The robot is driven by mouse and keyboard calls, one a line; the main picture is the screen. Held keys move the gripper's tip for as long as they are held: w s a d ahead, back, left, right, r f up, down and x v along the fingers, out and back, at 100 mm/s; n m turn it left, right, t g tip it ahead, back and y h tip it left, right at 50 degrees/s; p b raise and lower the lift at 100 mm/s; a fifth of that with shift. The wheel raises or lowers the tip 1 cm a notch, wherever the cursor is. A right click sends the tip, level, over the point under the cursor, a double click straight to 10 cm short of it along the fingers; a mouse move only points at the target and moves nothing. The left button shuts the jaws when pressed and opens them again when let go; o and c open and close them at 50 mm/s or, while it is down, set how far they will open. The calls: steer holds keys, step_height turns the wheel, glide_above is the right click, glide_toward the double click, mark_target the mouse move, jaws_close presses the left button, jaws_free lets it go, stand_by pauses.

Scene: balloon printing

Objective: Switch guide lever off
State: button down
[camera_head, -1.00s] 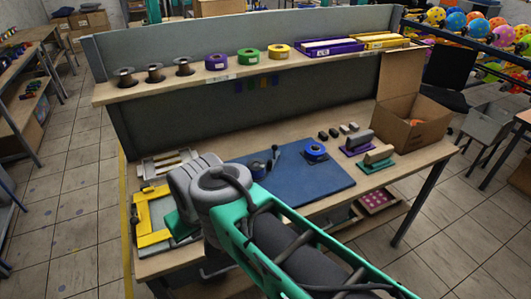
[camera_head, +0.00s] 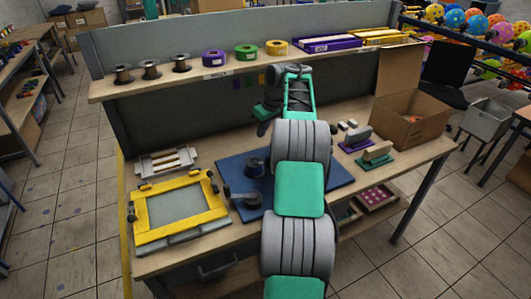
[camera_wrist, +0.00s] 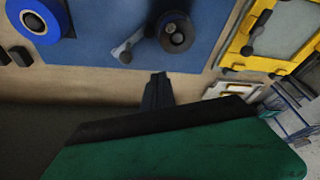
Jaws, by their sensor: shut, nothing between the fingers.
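A small grey lever (camera_wrist: 128,50) shows in the wrist view on the blue mat (camera_wrist: 100,35), just left of a dark round knob (camera_wrist: 176,35). It seems to be linked to the knob, but its setting cannot be told. My gripper (camera_wrist: 157,82) is shut and empty. Its dark fingertips appear below the lever and knob, over the bare wood by the mat's edge, apart from both. In the head view the knob (camera_head: 254,167) stands on the mat, and my arm seems to hide the lever beside it.
A yellow frame (camera_head: 145,220) lies left of the mat. A blue tape roll (camera_wrist: 38,20) is on the mat. Stamps (camera_head: 376,152) and a cardboard box (camera_head: 410,132) stand at right. A shelf (camera_head: 190,76) runs behind.

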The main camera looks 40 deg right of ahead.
steer(key=shift+d+f, duration=0.2)
steer(key=shift+d, duration=0.1)
steer(key=p+x, duration=0.2)
steer(key=x, duration=0.7)
steer(key=shift+w+f, duration=0.1)
steer(key=shift+f, duration=0.2)
steer(key=s, duration=0.1)
steer(key=s+p, duration=0.1)
steer(key=s, duration=0.1)
steer(key=shift+s+d+r, duration=0.1)
steer(key=shift+s+d, duration=0.05)
steer(key=shift+s, duration=0.15)
steer(key=shift+s+f, duration=0.1)
steer(key=shift+f, duration=0.15)
steer(key=shift+s, duration=0.15)
